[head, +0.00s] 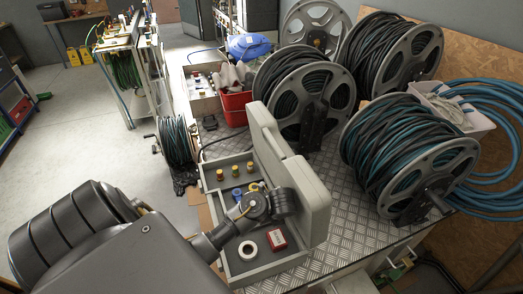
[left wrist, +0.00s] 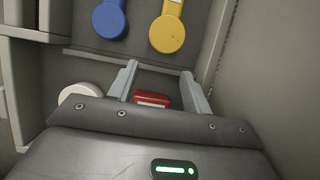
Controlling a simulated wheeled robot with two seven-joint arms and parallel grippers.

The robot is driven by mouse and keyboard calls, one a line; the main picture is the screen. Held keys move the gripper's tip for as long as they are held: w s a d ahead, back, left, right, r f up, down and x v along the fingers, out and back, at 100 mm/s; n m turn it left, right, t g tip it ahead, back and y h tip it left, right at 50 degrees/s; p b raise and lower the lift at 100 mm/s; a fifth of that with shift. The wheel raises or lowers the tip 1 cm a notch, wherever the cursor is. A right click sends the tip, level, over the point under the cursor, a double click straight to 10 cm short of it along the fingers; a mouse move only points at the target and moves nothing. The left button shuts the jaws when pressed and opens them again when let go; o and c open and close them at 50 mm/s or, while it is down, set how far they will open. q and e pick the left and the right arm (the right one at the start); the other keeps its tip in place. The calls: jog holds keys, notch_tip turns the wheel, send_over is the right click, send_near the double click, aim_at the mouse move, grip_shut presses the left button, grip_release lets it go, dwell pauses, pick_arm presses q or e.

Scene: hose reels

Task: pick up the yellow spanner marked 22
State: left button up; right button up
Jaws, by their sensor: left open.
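The yellow spanner (left wrist: 172,33) lies in the open grey case, its round end showing at the top of the left wrist view. Its marking is not readable. A blue spanner (left wrist: 109,20) lies to its left; it also shows in the head view (head: 237,194). My left gripper (left wrist: 157,68) is open and empty. Its fingers point toward the spanners, with the yellow one beyond the right finger and apart from it. In the head view my left arm reaches over the case and hides much of the spanners. My right gripper is not in view.
The case (head: 215,236) holds a red box (head: 277,239), a white tape roll (head: 248,250) and several yellow-topped items. Its upright lid (head: 308,190) stands close on the right. Hose reels (head: 410,155) and a red bin (head: 235,107) stand beyond on the metal bench.

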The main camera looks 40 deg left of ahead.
pick_arm(q)
jog(key=w+a, duration=0.1)
jog(key=a, duration=0.1)
jog(key=w+a, duration=0.1)
jog(key=a, duration=0.1)
jog(key=w+a, duration=0.1)
jog(key=a, duration=0.1)
jog(key=shift+w+a+p, duration=0.15)
jog(key=shift+a+p, duration=0.1)
jog(key=shift+p, duration=0.1)
jog(key=a, duration=0.1)
jog(key=w+a, duration=0.2)
jog(key=shift+a+r, duration=0.1)
jog(key=shift+a, duration=0.25)
jog(key=x, duration=0.2)
jog(key=shift+f, duration=0.3)
jog(key=shift+a+f, duration=0.15)
jog(key=shift+f, duration=0.15)
grip_shut()
jog(key=shift+r, duration=0.1)
